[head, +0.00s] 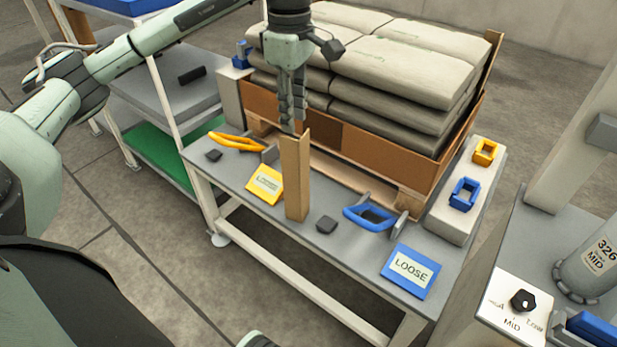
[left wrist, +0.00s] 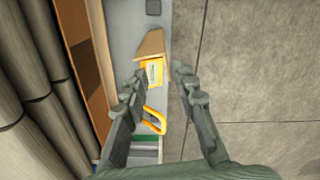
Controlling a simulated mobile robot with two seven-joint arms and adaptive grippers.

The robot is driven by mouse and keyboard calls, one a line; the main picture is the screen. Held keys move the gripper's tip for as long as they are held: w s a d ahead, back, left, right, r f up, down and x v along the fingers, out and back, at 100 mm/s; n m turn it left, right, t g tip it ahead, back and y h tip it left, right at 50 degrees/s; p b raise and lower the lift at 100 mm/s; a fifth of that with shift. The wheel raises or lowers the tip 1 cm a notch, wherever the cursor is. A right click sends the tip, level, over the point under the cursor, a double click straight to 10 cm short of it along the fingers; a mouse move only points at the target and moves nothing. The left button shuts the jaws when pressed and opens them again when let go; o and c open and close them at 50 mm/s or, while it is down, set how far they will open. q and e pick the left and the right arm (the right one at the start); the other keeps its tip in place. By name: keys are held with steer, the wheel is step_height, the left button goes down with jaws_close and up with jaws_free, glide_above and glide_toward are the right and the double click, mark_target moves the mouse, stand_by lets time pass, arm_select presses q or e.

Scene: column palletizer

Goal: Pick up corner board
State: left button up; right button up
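The corner board (head: 296,180) is a tall, narrow brown angle piece standing upright at the front edge of the grey table, in front of the pallet. In the left wrist view its tan top (left wrist: 150,44) shows beyond my fingertips. My left gripper (head: 292,122) points down at the board's top end in the head view; I cannot tell if it touches. The left wrist view shows the left gripper (left wrist: 160,78) open, its fingers apart with nothing held between them. My right gripper is not in view.
Grey sacks (head: 390,65) are stacked on a pallet with brown board sides behind. A yellow card (head: 265,184), yellow handle (head: 238,142), blue handle (head: 370,217) and blue LOOSE card (head: 411,270) lie around the board. Open floor (head: 280,270) lies in front of the table.

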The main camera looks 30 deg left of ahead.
arm_select(q)
glide_toward(296, 179)
steer(key=f, duration=0.3)
steer(key=a+f+p, duration=0.1)
steer(key=f, duration=0.1)
steer(key=shift+f, duration=0.2)
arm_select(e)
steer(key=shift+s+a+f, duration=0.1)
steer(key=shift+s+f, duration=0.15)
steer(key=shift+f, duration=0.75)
arm_select(q)
steer(key=shift+c, duration=0.3)
jaws_close()
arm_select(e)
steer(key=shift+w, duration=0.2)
